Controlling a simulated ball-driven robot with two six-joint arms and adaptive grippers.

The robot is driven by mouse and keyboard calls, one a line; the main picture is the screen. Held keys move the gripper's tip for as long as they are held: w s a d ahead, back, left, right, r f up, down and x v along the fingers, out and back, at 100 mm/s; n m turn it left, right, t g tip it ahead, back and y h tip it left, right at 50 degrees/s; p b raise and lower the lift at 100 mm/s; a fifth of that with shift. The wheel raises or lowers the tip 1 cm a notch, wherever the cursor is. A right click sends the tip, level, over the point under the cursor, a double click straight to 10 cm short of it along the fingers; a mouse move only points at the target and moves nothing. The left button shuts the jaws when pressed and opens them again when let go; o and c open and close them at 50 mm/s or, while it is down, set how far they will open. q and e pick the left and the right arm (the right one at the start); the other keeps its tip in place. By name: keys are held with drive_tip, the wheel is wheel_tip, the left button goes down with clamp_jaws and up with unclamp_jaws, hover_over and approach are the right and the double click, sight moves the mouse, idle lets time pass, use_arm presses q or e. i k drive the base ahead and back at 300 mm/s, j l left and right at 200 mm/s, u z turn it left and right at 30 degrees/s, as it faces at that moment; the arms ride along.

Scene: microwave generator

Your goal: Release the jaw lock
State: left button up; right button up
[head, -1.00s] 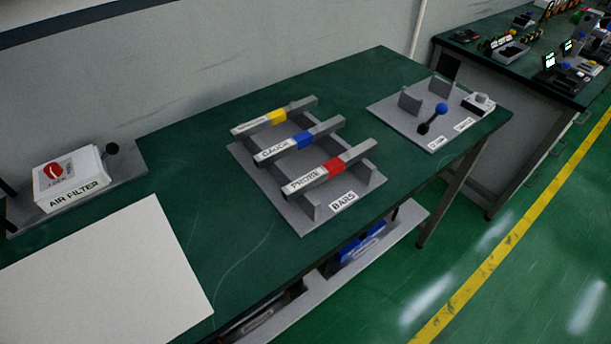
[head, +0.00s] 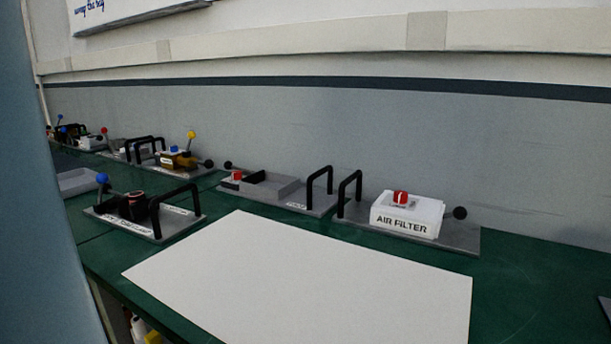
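Neither gripper is in the head view. I cannot tell which fitting is the jaw lock. A grey plate (head: 172,226) at the left front carries a lever with a blue ball (head: 102,179), a dark round part (head: 134,203) and a black arched handle (head: 175,206); its label is too small to read. Behind it, a lever with a yellow ball (head: 191,135) stands by a yellow-brown block (head: 180,160) with a blue top. A grey block (head: 268,186) on a middle plate has a red part (head: 237,175) and a black knob (head: 228,165) beside it.
A white box labelled AIR FILTER (head: 407,215), with a red knob (head: 400,197) on top, sits on a plate at the right. A blank white sheet (head: 300,285) covers the green bench (head: 530,290) in front. A blue-grey upright surface (head: 50,230) blocks the left edge.

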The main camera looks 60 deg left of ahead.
sight(101, 178)
drive_tip(key=l+u, duration=0.15)
drive_tip(key=u, duration=1.95)
